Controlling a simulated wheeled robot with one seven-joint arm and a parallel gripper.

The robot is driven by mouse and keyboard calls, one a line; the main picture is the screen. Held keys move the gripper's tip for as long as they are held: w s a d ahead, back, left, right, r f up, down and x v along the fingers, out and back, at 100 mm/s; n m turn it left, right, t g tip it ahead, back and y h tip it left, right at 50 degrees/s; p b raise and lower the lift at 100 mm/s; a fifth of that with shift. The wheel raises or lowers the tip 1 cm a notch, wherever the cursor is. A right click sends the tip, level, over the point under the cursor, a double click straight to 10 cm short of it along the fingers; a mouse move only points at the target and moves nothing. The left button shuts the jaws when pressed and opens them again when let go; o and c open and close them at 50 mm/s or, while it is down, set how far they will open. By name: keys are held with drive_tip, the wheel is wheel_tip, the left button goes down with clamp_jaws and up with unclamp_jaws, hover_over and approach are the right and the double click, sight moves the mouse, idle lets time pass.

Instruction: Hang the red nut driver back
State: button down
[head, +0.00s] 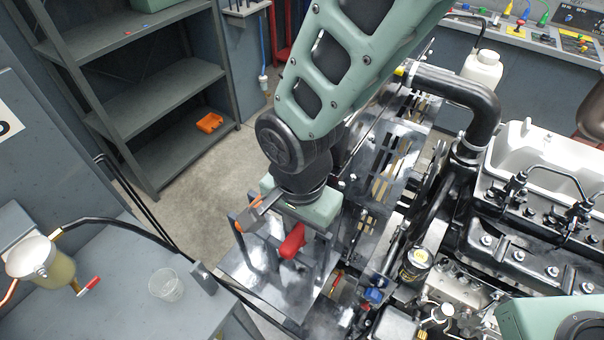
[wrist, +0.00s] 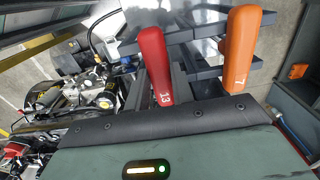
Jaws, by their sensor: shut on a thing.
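The red nut driver (head: 292,242) shows its red handle below my gripper (head: 302,212) in the head view. In the wrist view the red handle (wrist: 155,65) bears the number 13, and one end runs behind the gripper's dark edge. The grey rack (head: 330,250) stands around and below the gripper. An orange-handled driver marked 7 (wrist: 240,50) is to the right of the red one in the wrist view. Whether the red driver touches the rack cannot be told.
A large engine (head: 520,230) with hoses and pipes fills the right side. A grey bench (head: 130,300) with a clear cup (head: 166,285) is at the lower left. Metal shelving (head: 150,90) stands at the back left. Open floor (head: 190,195) lies between.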

sight(301, 229)
drive_tip(key=c, duration=0.8)
unclamp_jaws()
drive_tip(key=shift+o, duration=0.2)
drive_tip(key=shift+r, duration=0.25)
drive_tip(key=shift+r+p, duration=1.45)
drive_tip(key=shift+p, duration=0.2)
drive_tip(key=shift+r, duration=0.1)
wheel_tip(301, 229, up, 6)
drive_tip(key=p, duration=0.5)
drive_tip(key=shift+p, duration=0.4)
